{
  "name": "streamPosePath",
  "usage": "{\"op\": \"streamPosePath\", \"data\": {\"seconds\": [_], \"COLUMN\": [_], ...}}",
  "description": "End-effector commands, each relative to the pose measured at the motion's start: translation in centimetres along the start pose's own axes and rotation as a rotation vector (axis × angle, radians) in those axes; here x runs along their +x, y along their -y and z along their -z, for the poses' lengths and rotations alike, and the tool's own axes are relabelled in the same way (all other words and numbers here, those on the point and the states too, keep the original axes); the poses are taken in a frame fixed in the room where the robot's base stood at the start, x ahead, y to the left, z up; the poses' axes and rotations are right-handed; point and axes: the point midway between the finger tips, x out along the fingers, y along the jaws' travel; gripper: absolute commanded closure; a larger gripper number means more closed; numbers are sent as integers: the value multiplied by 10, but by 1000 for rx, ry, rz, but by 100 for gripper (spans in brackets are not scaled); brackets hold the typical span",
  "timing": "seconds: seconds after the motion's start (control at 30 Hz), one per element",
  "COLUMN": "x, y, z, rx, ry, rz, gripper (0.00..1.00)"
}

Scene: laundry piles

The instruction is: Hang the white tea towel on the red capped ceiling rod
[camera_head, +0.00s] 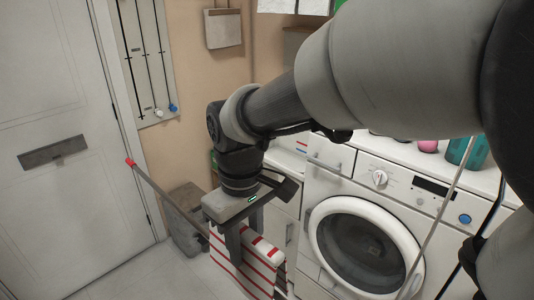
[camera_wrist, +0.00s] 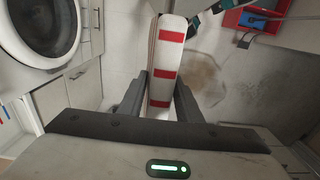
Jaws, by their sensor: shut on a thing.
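The white tea towel with red stripes (camera_head: 262,262) hangs below my gripper (camera_head: 243,238) in the head view. In the wrist view, the towel (camera_wrist: 164,65) stands between my two fingers (camera_wrist: 161,88), which are shut on it. The ceiling rod with the red cap (camera_head: 170,197) slants down from the left toward the towel and my gripper. Its red end is free at the left; its other end is hidden behind my gripper and the towel. I cannot tell whether the towel touches the rod or lies over it.
A white washing machine (camera_head: 365,235) stands close to the right of my gripper, with bottles on top. A grey box (camera_head: 186,235) stands by the wall. A door (camera_head: 65,150) is at the left. A red tray (camera_wrist: 262,22) shows in the wrist view. Some floor is clear.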

Motion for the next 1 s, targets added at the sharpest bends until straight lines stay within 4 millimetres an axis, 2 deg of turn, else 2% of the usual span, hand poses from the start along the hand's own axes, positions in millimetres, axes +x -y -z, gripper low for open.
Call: {"op": "streamPosePath", "data": {"seconds": [0.1, 1.0], "x": [13, 82], "y": [0, 0], "z": [0, 0], "rx": [0, 0], "ry": [0, 0], "rz": [0, 0], "gripper": [93, 93]}}
